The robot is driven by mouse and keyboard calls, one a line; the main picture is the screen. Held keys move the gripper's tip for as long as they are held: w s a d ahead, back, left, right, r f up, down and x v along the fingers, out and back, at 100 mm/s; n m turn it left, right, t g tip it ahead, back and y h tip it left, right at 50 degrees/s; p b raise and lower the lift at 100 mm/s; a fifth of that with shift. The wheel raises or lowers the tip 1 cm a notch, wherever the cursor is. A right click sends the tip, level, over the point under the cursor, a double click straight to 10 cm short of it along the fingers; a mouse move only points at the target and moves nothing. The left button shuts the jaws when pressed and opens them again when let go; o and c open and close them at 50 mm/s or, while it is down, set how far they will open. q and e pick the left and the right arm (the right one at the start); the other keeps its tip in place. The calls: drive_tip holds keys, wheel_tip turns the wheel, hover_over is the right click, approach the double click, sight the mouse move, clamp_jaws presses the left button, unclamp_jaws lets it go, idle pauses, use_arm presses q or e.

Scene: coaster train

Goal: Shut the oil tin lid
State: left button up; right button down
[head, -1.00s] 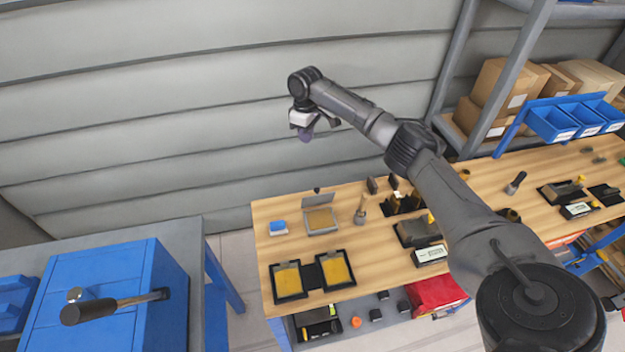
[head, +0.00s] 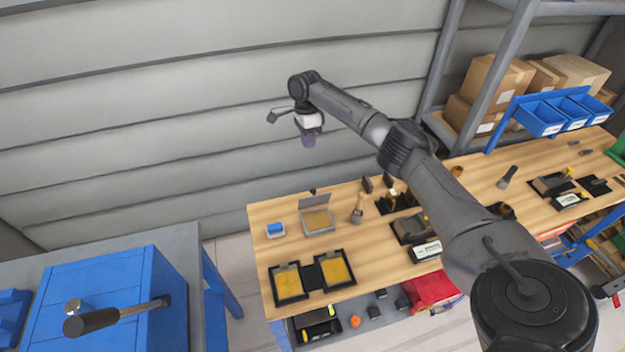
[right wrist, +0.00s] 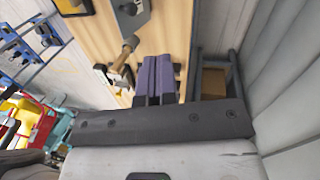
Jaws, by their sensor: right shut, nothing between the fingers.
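The oil tin (head: 318,221) is a shallow grey tin with a yellowish inside, near the back left of the wooden bench. Its lid (head: 314,202) stands raised at the tin's back edge. My right gripper (head: 309,140) hangs in the air above and behind the tin, clear of it, pointing down. Its purple-grey fingers also show in the right wrist view (right wrist: 158,75), closed together with nothing between them. A grey plate-like part at the top of that view may be the tin, but I cannot tell. My left gripper is not in view.
A blue block in a small tray (head: 275,229) sits left of the tin, and a wooden-handled tool (head: 358,209) stands right of it. Two black trays with yellow pads (head: 312,277) lie in front. A blue cabinet (head: 105,300) stands at left.

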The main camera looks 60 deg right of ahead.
sight(313, 197)
drive_tip(key=s+a+f, duration=0.2)
drive_tip(key=f, duration=0.3)
drive_tip(key=s+a+f+m, duration=0.1)
drive_tip(key=s+a+f, duration=0.1)
drive_tip(key=f, duration=0.4)
drive_tip(key=shift+a+p, duration=0.2)
drive_tip(key=shift+p, duration=0.1)
drive_tip(key=shift+f, duration=0.1)
